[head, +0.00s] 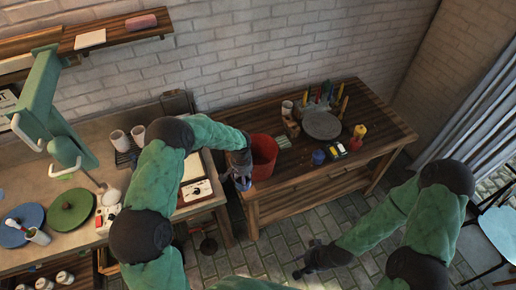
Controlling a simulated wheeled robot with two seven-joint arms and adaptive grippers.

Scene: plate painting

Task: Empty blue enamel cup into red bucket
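The red bucket (264,158) stands upright at the left end of the wooden table. A small dark blue cup (318,157) stands on the same table, to the right of the bucket and near the front edge. My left gripper (242,184) is just left of the bucket, pointing down by the table's left edge. A small bluish-grey shape shows at its tips; I cannot tell whether it is fingers or a held thing. My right gripper (304,260) is low over the brick floor in front of the table, its fingers apart and empty.
The left counter (75,180) is crowded. A light blue chair (497,235) stands at right.

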